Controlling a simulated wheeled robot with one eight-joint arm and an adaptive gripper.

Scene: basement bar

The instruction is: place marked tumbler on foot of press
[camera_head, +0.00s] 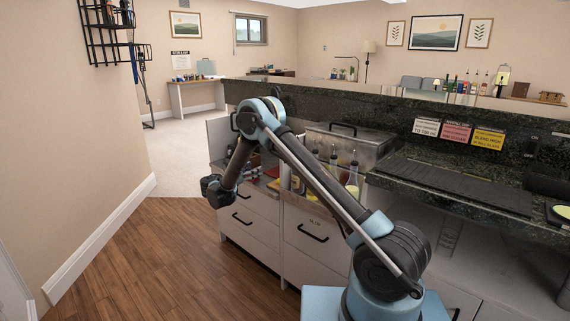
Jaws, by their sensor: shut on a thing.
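My gripper (215,191) is at the end of my bent arm, at the left of the bar counter and in front of its drawers. It hangs above the wood floor, clear of the counter. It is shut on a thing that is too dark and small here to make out. I cannot pick out a marked tumbler elsewhere. I cannot identify a press or its foot; a dark object at the right edge of the counter is cut off by the frame.
The granite bar counter (388,203) carries a dark ribbed mat (455,184). Three note cards, one of them yellow (488,137), are on the riser behind. Bottles (352,178) stand by a metal bin (340,145). The wood floor (150,260) at left is clear.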

